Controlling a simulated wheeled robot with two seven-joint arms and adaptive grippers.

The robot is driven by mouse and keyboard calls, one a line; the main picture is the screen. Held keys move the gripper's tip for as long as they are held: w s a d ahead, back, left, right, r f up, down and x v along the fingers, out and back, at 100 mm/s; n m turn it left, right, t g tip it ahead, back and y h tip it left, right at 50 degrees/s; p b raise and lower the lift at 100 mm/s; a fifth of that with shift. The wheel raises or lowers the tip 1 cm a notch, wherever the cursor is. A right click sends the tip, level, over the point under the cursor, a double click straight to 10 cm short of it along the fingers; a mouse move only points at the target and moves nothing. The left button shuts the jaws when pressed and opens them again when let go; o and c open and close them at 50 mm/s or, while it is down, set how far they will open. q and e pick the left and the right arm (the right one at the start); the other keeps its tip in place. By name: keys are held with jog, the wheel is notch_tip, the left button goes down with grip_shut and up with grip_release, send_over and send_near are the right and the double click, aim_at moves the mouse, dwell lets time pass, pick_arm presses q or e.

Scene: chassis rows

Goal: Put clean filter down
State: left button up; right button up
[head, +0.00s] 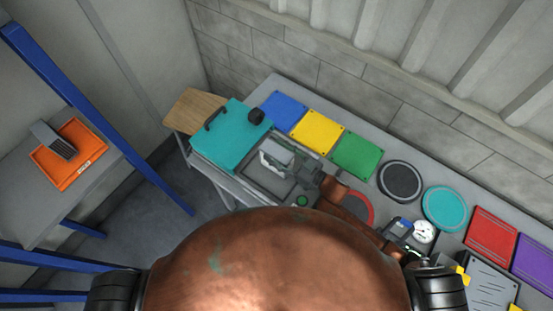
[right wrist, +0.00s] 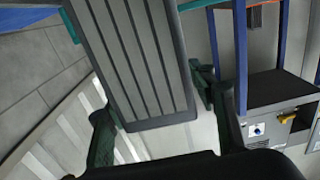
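My right gripper (head: 308,171) is over the open housing (head: 262,181) on the bench, whose teal lid (head: 232,135) stands to the left. A light grey filter (head: 277,152) shows at its fingertips. Whether the filter touches the housing cannot be told. Another grey ribbed filter (head: 53,139) rests tilted in an orange tray (head: 73,170) on the side table. My left gripper is not in view.
Blue (head: 284,110), yellow (head: 318,130) and green (head: 357,154) squares lie behind the housing. Round pads and a gauge (head: 424,231) are to the right. A blue post (head: 95,115) stands between the side table and the bench. A wooden board (head: 191,111) is at the bench's left end.

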grip_shut()
dwell(0.4)
jog(key=shift+r, duration=0.15)
